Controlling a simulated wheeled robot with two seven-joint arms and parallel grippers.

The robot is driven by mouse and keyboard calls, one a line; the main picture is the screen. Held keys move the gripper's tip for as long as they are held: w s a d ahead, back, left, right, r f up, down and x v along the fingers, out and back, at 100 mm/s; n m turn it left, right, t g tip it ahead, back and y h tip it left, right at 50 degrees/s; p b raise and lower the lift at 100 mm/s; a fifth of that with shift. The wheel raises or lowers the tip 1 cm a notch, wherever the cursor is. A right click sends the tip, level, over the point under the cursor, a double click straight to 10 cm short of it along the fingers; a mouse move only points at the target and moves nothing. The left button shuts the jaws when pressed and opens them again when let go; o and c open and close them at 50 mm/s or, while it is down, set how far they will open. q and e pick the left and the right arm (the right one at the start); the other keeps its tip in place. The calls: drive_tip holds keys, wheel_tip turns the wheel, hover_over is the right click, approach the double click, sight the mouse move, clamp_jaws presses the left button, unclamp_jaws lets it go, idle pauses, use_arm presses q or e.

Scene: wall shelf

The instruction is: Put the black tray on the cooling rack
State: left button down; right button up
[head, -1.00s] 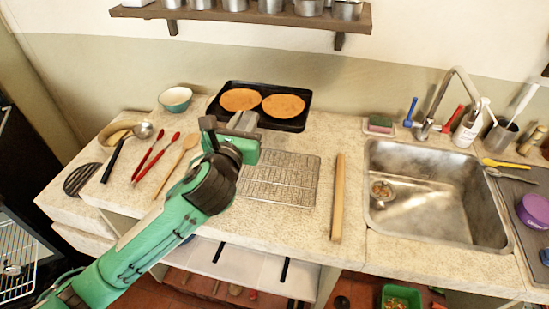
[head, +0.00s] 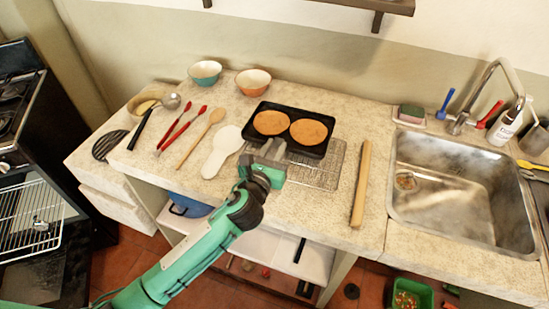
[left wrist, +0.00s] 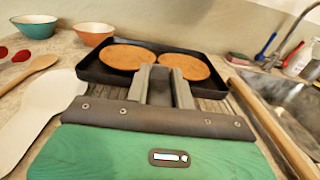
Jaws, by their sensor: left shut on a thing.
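The black tray (head: 311,148) holds two round orange-brown cakes (head: 271,122) and (head: 309,131). My left gripper (head: 268,156) is shut on the near edge of the tray, which also shows in the left wrist view (left wrist: 95,70). The tray covers the back left part of the wire cooling rack (head: 322,177). The rack's front and right parts show beyond it. I cannot tell whether the tray rests on the rack or hangs just above it. My right gripper is not in view.
A rolling pin-like wooden stick (head: 361,184) lies right of the rack, before the sink (head: 460,190). A white spatula-shaped rest (head: 222,150), wooden spoon (head: 201,138) and red-handled tools (head: 182,127) lie left. Teal (head: 205,72) and orange (head: 253,81) bowls stand behind.

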use_arm(q)
drive_tip(key=shift+f, duration=1.65)
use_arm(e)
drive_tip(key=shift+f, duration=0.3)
use_arm(q)
drive_tip(key=shift+f, duration=0.1)
drive_tip(key=c, duration=1.2)
unclamp_jaws()
drive_tip(key=shift+s, duration=0.1)
drive_tip(key=b+v, duration=0.2)
drive_tip(key=v, duration=0.9)
drive_tip(key=shift+s, duration=0.15)
drive_tip(key=shift+s+a, duration=0.15)
drive_tip(key=shift+s, duration=0.15)
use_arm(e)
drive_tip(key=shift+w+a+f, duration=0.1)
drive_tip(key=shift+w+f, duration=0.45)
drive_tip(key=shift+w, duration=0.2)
